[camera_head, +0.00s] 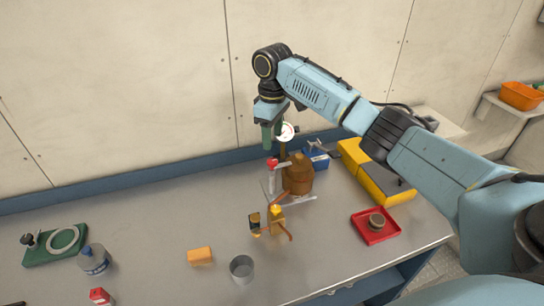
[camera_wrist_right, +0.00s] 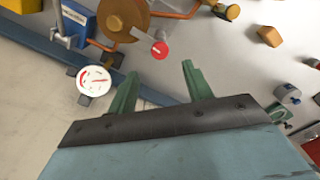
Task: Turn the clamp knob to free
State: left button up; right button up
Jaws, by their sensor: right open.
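A red knob (camera_head: 272,162) stands on a pale arm beside a brown wooden drum (camera_head: 298,176) on a grey base near the back of the bench. It also shows in the right wrist view (camera_wrist_right: 159,49). I cannot tell for certain that it is the clamp knob. My right gripper (camera_head: 272,143) points down above and behind the knob, apart from it. Its green fingers (camera_wrist_right: 160,70) are spread and empty, with the knob beyond the gap between them. A white round dial with red marks (camera_head: 286,132) is close beside the fingers. My left gripper is not in view.
A yellow-brass fitting with orange handles (camera_head: 277,219) stands in front of the drum. A blue box (camera_head: 318,159) and a yellow case (camera_head: 365,174) are right of the drum.

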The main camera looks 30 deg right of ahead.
aim_at(272, 161)
notch_tip(272, 161, down, 8)
jog(key=shift+f, duration=0.1)
dwell(0.4)
jog(key=c, duration=1)
